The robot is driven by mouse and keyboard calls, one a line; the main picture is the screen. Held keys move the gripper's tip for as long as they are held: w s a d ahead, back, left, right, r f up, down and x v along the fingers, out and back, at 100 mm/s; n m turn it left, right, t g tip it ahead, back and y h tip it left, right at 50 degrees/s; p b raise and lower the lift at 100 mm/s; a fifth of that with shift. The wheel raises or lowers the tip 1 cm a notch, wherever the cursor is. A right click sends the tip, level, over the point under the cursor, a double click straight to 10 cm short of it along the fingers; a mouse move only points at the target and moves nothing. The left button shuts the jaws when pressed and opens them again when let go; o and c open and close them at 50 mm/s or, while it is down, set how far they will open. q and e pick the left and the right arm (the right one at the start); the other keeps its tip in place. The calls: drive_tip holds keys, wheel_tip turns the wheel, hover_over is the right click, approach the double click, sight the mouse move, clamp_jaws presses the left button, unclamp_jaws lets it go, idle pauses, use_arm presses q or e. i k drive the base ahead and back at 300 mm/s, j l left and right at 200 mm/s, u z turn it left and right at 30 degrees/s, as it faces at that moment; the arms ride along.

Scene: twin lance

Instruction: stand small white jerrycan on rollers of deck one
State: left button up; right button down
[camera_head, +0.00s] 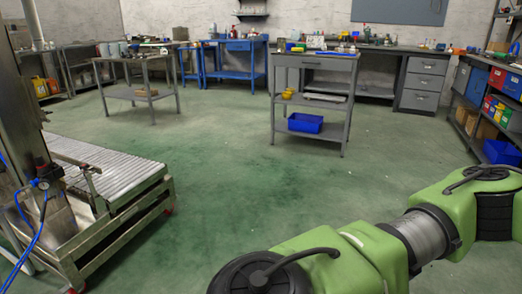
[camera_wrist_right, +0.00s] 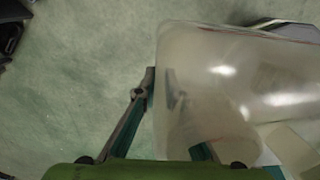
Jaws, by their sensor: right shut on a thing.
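The small white jerrycan (camera_wrist_right: 225,85) fills the right half of the right wrist view, pale and translucent, and runs out of the picture on the right. My right gripper (camera_wrist_right: 166,88) is shut on it; one finger shows at its left side and the other is mostly hidden behind it. The head view shows my green right arm at the lower right, but neither the gripper nor the jerrycan. A roller deck (camera_head: 118,172) with bare metal rollers stands at the left in the head view; I cannot tell whether it is deck one. My left gripper is not in view.
A steel column (camera_head: 25,110) with blue hoses stands at the roller deck's near left side. A grey shelf cart (camera_head: 313,99) with a blue bin (camera_head: 305,123) stands beyond the clear green floor (camera_head: 235,190). Benches line the back wall; shelves with bins stand at the right.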

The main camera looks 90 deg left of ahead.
sight(137, 174)
drive_tip(key=j+u, duration=0.1)
drive_tip(key=u, duration=3.4)
drive_tip(key=i+j+z, duration=0.1)
drive_tip(key=i, duration=0.55)
drive_tip(key=i+j+z, duration=0.1)
drive_tip(key=i, duration=0.55)
drive_tip(key=i+z, duration=0.4)
drive_tip(key=i, duration=0.15)
drive_tip(key=i+j+z, duration=0.1)
drive_tip(key=i+z, duration=0.3)
drive_tip(key=i, duration=0.2)
drive_tip(key=i+z, duration=0.1)
drive_tip(key=i, duration=0.95)
drive_tip(key=i+u, duration=0.5)
drive_tip(key=i+l+u, duration=0.15)
drive_tip(key=i+u, duration=0.35)
drive_tip(key=i+j+u, duration=0.1)
drive_tip(key=i+u, duration=0.5)
drive_tip(key=u, duration=0.15)
drive_tip(key=i+u, duration=0.35)
